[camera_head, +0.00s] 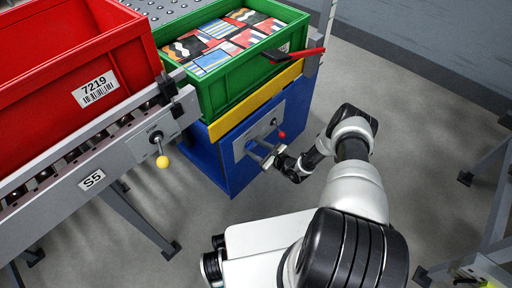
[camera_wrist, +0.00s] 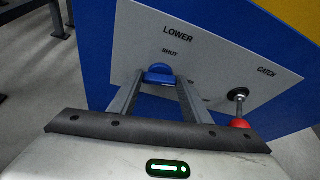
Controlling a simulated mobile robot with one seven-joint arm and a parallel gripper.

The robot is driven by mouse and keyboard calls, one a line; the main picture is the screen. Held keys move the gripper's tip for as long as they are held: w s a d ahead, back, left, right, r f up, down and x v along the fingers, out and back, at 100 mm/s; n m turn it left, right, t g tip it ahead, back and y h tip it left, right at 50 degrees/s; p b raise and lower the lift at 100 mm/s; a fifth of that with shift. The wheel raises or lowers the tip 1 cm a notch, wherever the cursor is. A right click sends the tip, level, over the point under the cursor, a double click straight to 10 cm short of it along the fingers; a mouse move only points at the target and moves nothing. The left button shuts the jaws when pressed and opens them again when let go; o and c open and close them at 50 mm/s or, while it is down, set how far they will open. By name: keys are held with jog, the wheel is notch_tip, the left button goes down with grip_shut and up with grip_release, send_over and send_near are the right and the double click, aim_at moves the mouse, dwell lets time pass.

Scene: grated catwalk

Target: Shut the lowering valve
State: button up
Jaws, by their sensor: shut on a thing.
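The lowering valve (camera_wrist: 159,73) is a small blue handle on a grey panel (camera_wrist: 215,50), under the words LOWER and SHUT. My gripper (camera_wrist: 161,82) is shut on the blue handle, one finger on each side of it. In the head view my gripper (camera_head: 275,158) reaches the grey panel (camera_head: 243,149) on the front of the blue lift table (camera_head: 215,165). There the valve is hidden or too small to make out. The wrist view shows the handle's near end, but I cannot tell its exact turn.
A red-knobbed lever (camera_wrist: 238,122) marked CATCH stands close right of my gripper. A green crate (camera_head: 206,100) of patterned boxes sits above the panel. A red crate (camera_head: 75,62) rests on a roller conveyor at left, with a yellow-knobbed lever (camera_head: 162,161).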

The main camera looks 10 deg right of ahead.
jog(key=shift+s+a+n+t+h+p, duration=0.2)
jog(key=shift+n+t+h+p, duration=0.3)
jog(key=shift+n+p, duration=0.55)
jog(key=shift+s+a+f+n+t+h+b, duration=0.1)
jog(key=shift+f+n+t+h+b, duration=0.2)
jog(key=shift+n+t+b, duration=0.75)
jog(key=shift+a+f+n+t+h+b, duration=0.15)
jog(key=shift+n+t+h, duration=0.2)
jog(key=shift+n, duration=1.35)
jog(key=shift+s+a+f+n+t+h+b, duration=0.1)
jog(key=shift+f+n+t+h+b, duration=0.15)
jog(key=shift+n+t+b, duration=0.75)
jog(key=shift+d+n+g+p, duration=0.1)
jog(key=shift+n+g+p, duration=0.2)
jog(key=shift+n+p, duration=0.2)
jog(key=o, duration=1)
jog(key=shift+o, duration=0.2)
